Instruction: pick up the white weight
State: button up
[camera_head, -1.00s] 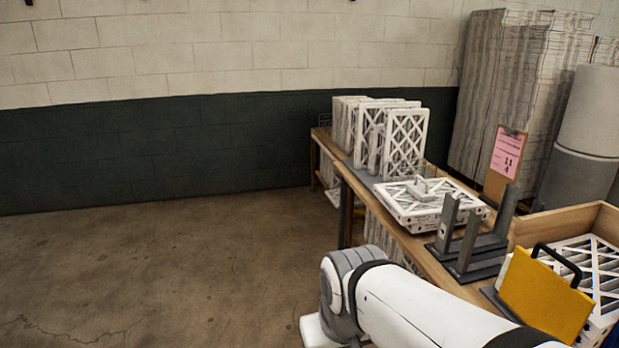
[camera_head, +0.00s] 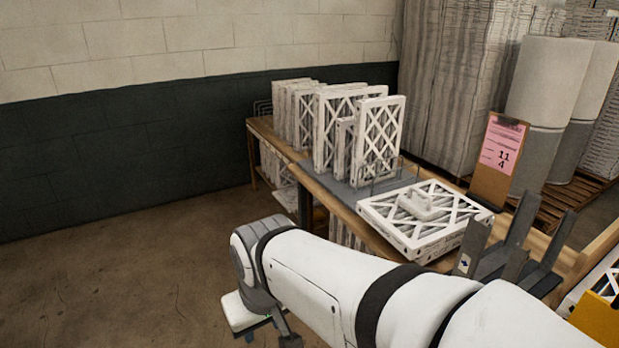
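The white weight (camera_head: 418,206) is a small block with a raised handle. It lies on top of a flat white lattice-faced filter (camera_head: 390,238) on the wooden table. My white arm crosses the lower middle of the view, in front of the table. Its end, with my gripper (camera_head: 262,322), hangs low at the left, over the floor and apart from the weight. The fingers are not clear enough to tell open from shut.
Upright filters (camera_head: 378,140) stand in a rack behind the flat one. Grey upright brackets (camera_head: 515,235) and a pink-sheet clipboard (camera_head: 497,160) stand to the right. A yellow item (camera_head: 600,318) is at the lower right. The floor (camera_head: 120,275) at left is clear.

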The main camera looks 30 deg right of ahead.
aim_at(423, 210)
jog(key=i, duration=2.45)
jog(key=z, duration=4.25)
jog(key=i, duration=1)
jog(key=u, duration=0.1)
